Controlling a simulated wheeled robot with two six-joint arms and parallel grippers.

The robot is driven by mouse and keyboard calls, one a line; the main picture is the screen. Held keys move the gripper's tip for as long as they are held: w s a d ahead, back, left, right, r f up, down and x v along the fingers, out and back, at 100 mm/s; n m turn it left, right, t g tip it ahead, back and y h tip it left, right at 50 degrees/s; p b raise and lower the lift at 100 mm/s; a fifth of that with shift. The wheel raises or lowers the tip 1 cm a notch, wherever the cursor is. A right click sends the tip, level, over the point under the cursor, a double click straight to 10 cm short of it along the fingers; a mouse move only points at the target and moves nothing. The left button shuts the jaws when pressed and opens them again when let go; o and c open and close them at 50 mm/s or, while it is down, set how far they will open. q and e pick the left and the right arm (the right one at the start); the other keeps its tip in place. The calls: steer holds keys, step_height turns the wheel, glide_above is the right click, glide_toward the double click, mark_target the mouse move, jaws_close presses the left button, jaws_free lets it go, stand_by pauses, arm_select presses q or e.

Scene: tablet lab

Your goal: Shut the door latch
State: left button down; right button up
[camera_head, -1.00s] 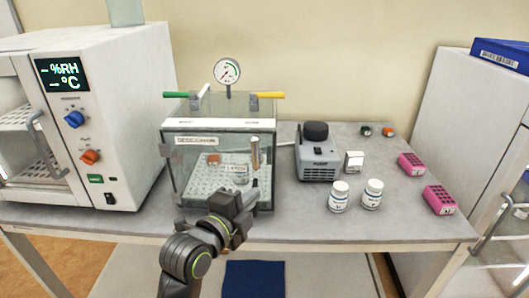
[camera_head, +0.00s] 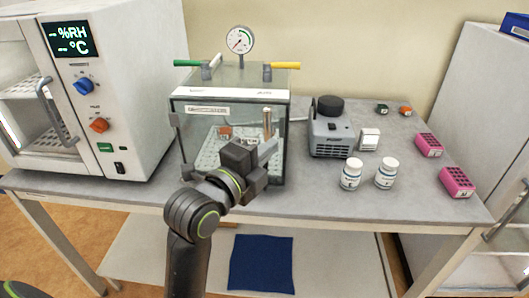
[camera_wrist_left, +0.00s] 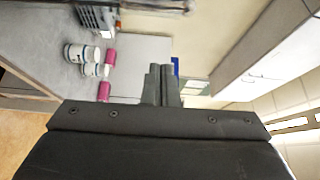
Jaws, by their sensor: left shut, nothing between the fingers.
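A clear glass cabinet (camera_head: 235,95) stands on the bench with its door side facing me. An upright metal bar (camera_head: 267,122), which looks like the door latch, is at the right of its front. My left gripper (camera_head: 266,150) is in front of the door's right part, just below the bar in the picture. I cannot tell whether it touches the door or the bar. Its fingers show together and empty in the left wrist view (camera_wrist_left: 161,84). The gripper and wrist hide the lower front of the door. My right gripper is not in view.
A humidity oven (camera_head: 110,130) stands left of the cabinet. A grey pump (camera_head: 328,135), two white bottles (camera_head: 351,174) and pink racks (camera_head: 457,182) are to the right. A gauge (camera_head: 240,40) and coloured valve handles top the cabinet.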

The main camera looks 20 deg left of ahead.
mark_target(268, 124)
arm_select(q)
steer(key=p+x, duration=0.2)
steer(key=x, duration=0.7)
steer(key=a, duration=0.2)
steer(key=s+a+p, duration=0.1)
steer(key=a, duration=0.1)
steer(key=shift+a+f, duration=0.1)
steer(key=shift+a, duration=0.05)
